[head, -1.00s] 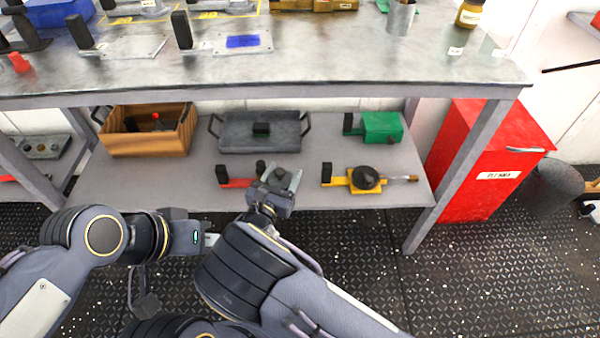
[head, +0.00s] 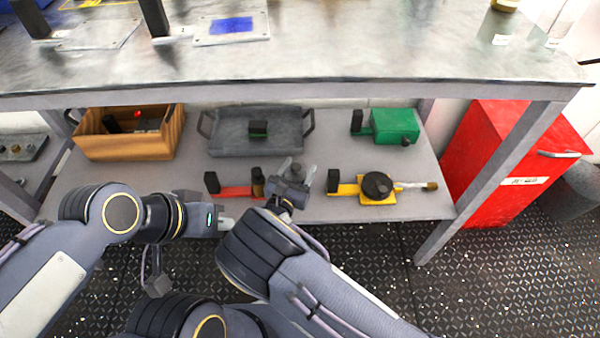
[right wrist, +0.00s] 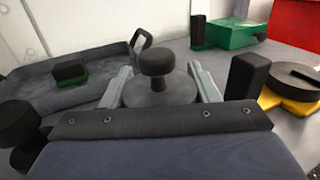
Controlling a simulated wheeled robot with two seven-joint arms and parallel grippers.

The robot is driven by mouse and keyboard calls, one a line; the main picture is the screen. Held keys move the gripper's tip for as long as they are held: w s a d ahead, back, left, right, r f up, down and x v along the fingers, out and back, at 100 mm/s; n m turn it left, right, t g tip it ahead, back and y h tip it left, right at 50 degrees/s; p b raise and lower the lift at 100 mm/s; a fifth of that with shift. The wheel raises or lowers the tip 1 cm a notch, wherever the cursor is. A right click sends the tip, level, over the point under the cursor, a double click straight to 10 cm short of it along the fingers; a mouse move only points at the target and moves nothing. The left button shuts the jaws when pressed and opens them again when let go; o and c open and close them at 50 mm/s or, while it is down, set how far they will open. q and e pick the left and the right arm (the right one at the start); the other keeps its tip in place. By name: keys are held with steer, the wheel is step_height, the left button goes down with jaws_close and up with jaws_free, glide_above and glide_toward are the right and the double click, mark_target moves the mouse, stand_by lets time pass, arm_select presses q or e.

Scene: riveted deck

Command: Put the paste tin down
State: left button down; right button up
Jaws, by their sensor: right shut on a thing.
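The right wrist view shows a round grey tin with a black mushroom-shaped knob (right wrist: 158,72), which I take to be the paste tin, between the fingers of my right gripper (right wrist: 160,84). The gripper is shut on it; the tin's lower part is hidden. In the head view my right gripper (head: 295,173) is over the lower shelf (head: 330,160), between the red holder (head: 236,192) and the yellow holder (head: 348,190). I cannot tell whether the tin touches the shelf. My left gripper (head: 224,223) is in front of the shelf; its jaw opening cannot be made out.
A wooden box (head: 160,145), a dark grey tray (head: 220,145) and a green box (head: 393,125) stand along the shelf's back. The yellow holder bears a dark round piece (head: 377,186) beside a brush. A red cabinet (head: 490,190) is at the right. The workbench top (head: 330,50) overhangs the shelf.

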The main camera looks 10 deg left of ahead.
steer(key=shift+s+f, duration=0.15)
steer(key=shift+f, duration=0.75)
steer(key=shift+s, duration=0.1)
arm_select(q)
steer(key=shift+s+a+f, duration=0.1)
steer(key=shift+a+f, duration=0.05)
steer(key=shift+f, duration=0.35)
steer(key=shift+f, duration=0.1)
arm_select(e)
steer(key=o, duration=0.8)
steer(key=shift+f+b, duration=0.2)
steer(key=shift+b, duration=0.1)
steer(key=shift+c, duration=0.2)
steer(key=o, duration=0.5)
steer(key=shift+c, duration=0.2)
steer(key=shift+r, duration=0.25)
